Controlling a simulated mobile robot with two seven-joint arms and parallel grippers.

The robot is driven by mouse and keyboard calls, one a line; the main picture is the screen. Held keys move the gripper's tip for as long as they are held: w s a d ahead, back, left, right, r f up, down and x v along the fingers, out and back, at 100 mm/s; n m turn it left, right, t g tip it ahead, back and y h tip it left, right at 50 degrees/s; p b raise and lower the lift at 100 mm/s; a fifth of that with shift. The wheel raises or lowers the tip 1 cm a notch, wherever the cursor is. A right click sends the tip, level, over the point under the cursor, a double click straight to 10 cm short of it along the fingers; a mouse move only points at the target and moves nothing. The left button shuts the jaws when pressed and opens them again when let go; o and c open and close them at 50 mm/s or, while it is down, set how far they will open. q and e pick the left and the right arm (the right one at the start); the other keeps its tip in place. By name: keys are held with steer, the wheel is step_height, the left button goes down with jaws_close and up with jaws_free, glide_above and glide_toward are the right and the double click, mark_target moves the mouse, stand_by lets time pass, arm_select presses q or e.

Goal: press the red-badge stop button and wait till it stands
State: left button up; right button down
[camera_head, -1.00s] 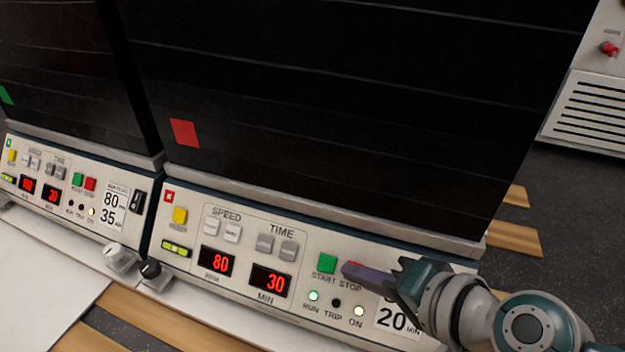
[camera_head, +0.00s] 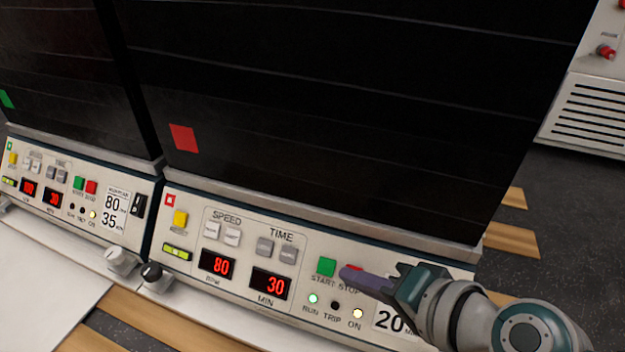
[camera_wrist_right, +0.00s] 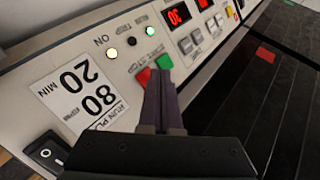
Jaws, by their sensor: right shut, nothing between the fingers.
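The red-badge shaker's panel (camera_head: 190,250) carries a small red badge (camera_head: 170,200) at its upper left, and a red square (camera_head: 184,138) is on the dark front above. Its displays read 80 and 30. The green start button (camera_head: 326,266) is in clear view. The red stop button (camera_head: 356,268) is mostly hidden behind my right gripper (camera_head: 345,273), which is shut and empty with its tips at that button. The right wrist view shows the red button (camera_wrist_right: 143,77) beside the fingertips; contact cannot be told. The RUN light (camera_head: 313,299) and ON light (camera_head: 358,313) are lit; TRIP is dark.
A second shaker panel (camera_head: 60,190) with a green badge stands to the left. Grey and black knobs (camera_head: 122,260) stick out between the panels. A vented white cabinet (camera_head: 595,110) stands at the right, beyond open dark floor.

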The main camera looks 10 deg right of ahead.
steer(key=shift+s+a+r, duration=0.1)
steer(key=shift+s, duration=0.05)
steer(key=shift+r, duration=0.1)
steer(key=shift+s+a+r+p, duration=0.25)
steer(key=shift+r+p, duration=0.2)
steer(key=shift+p, duration=0.25)
steer(key=s+r+p, duration=0.1)
steer(key=s+a+r+p, duration=0.1)
steer(key=p, duration=0.1)
steer(key=shift+s+a+r, duration=0.15)
steer(key=shift+s+a, duration=0.15)
